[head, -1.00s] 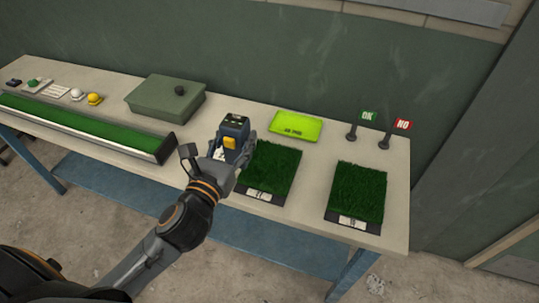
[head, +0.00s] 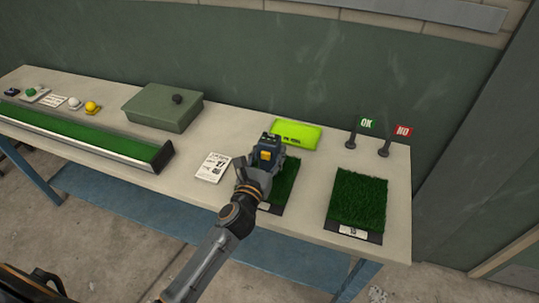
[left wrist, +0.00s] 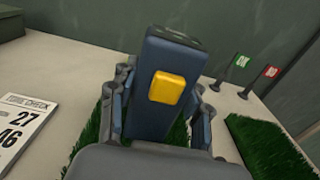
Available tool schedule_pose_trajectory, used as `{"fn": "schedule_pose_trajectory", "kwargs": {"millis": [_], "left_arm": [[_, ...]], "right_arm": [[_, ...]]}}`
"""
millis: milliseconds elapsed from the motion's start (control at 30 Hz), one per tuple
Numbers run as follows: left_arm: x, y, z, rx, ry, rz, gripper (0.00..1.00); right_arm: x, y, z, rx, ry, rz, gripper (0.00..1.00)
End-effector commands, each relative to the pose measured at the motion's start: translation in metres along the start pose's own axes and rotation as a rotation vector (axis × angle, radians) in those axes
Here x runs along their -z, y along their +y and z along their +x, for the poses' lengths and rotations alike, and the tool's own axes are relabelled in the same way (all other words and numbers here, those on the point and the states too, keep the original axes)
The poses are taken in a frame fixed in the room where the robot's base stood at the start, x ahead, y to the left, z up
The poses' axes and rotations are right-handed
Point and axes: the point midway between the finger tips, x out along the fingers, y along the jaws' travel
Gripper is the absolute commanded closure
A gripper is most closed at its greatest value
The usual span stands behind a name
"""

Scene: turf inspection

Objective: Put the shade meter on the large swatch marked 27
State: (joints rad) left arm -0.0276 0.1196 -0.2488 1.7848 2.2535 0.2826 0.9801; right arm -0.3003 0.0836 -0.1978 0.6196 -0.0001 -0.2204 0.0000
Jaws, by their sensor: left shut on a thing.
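The shade meter, a dark blue box with a yellow button, shows in the head view (head: 267,151) and in the left wrist view (left wrist: 167,88). My left gripper (head: 262,166) is shut on it, one finger on each side in the wrist view. The meter is over the left large turf swatch (head: 284,188); I cannot tell whether it touches the turf. That swatch's label is mostly hidden by my arm. The right large swatch (head: 359,199) has a white label (head: 353,232) that seems to read 15. My right gripper is not in view.
A lime case (head: 297,135) lies behind the left swatch. OK (head: 366,124) and NO (head: 403,131) flags stand at the back right. A green box (head: 163,108) and a long turf strip (head: 85,131) are left.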

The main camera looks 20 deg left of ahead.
Motion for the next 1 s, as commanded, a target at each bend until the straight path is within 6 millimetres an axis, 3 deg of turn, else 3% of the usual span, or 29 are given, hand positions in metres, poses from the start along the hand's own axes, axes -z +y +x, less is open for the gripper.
{"fn": "schedule_pose_trajectory", "kwargs": {"millis": [367, 400, 500, 867, 1000], "left_arm": [[0.004, 0.000, 0.000, 0.001, -0.002, 0.000, 0.93], [0.004, 0.000, 0.000, 0.000, 0.000, 0.001, 0.48], [0.004, 0.000, 0.000, 0.000, 0.000, 0.001, 0.29], [-0.001, 0.000, 0.000, 0.001, -0.001, 0.001, 0.29], [0.003, 0.000, -0.018, 0.001, 0.002, 0.002, 0.29]], "right_arm": [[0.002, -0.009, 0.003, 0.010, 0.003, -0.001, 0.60], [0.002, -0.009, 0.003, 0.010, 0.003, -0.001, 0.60], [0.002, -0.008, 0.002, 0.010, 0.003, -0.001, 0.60], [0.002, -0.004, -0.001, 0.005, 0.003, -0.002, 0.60], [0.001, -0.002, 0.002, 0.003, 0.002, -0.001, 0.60]]}}
